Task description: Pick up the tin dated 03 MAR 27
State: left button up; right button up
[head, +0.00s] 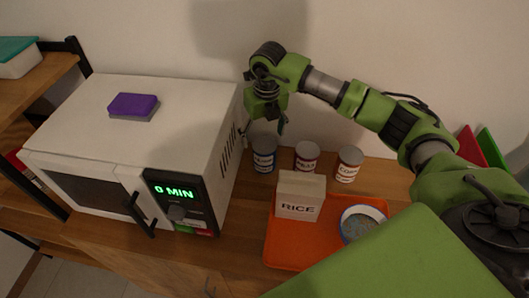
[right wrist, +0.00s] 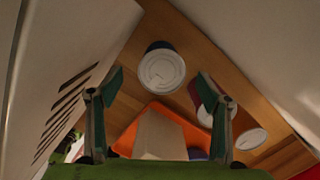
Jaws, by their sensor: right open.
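Three tins stand in a row by the back wall: a blue-labelled tin (head: 263,158), a red-labelled tin (head: 306,158) and a tin marked CORN (head: 348,165). No date is legible on any of them. My right gripper (head: 279,126) is above the blue-labelled tin, beside the microwave. In the right wrist view my right gripper (right wrist: 160,88) is open and empty. The blue-labelled tin's pale lid (right wrist: 161,68) lies between and beyond its fingers, apart from them. The two other tins show at right, one partly behind a finger. My left gripper is not in view.
A white microwave (head: 95,117) with a purple-and-grey sponge (head: 134,106) on top stands close left of the tins. In front of the tins are an orange tray (head: 285,255), a RICE box (head: 300,197) and a blue-rimmed bowl (head: 346,232).

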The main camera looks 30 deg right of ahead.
aim_at(265, 144)
jog(key=f+p, duration=0.1)
jog(key=f, duration=0.1)
jog(key=f+p, duration=0.1)
jog(key=f, duration=0.2)
jog(key=shift+s+d+f+p, duration=0.1)
jog(key=shift+d+f+p, duration=0.1)
jog(key=shift+p, duration=0.15)
jog(key=shift+f, duration=0.2)
jog(key=shift+r, duration=0.1)
jog(key=c, duration=1.6)
